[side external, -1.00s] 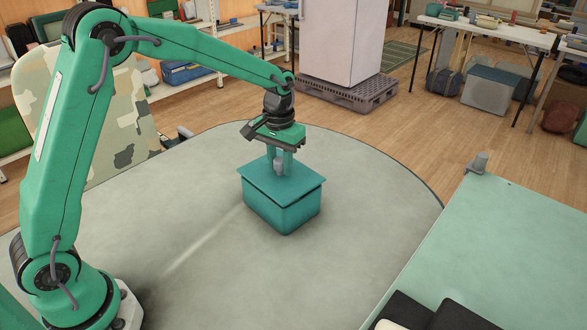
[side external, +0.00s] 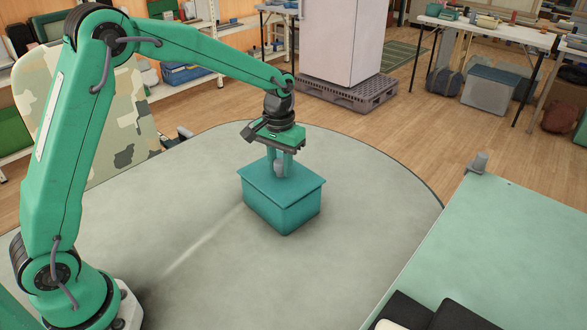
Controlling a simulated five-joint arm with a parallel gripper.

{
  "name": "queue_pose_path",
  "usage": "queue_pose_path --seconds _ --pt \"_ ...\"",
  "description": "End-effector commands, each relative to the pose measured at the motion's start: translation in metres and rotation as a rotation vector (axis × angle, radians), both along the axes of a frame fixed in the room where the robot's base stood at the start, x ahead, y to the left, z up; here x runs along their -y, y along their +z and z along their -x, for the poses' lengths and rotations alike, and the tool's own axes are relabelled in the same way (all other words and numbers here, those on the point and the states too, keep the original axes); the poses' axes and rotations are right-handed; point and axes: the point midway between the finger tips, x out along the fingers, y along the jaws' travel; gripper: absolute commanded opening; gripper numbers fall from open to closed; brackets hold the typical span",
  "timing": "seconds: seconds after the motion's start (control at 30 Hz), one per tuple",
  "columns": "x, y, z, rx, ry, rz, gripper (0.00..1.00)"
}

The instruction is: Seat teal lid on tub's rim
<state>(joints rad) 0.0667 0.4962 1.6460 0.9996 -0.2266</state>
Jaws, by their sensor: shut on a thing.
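The teal tub (side external: 282,216) stands upright on the round grey tabletop. The flat teal lid (side external: 262,180) lies over the tub's top, its edges close to lined up with the tub's walls. No clear gap shows between lid and rim from this side; the far edges are hidden. My gripper (side external: 281,170) points straight down over the lid's middle. It is shut on the lid's grey knob (side external: 280,169), which shows partly between the fingers. The inside of the tub is hidden by the lid.
The round grey table (side external: 185,205) is clear around the tub. A pale green table (side external: 500,250) stands at the right, with dark items at its front edge. A camouflage-patterned chair back (side external: 105,120) is behind my arm at the left.

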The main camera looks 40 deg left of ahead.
Motion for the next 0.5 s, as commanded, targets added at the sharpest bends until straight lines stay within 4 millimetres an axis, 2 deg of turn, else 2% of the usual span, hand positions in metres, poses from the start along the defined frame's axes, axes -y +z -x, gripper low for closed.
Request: queue_pose_path --seconds 0.5 --pt "0.0000 -0.0044 0.0001 -0.001 0.000 0.000 0.00"
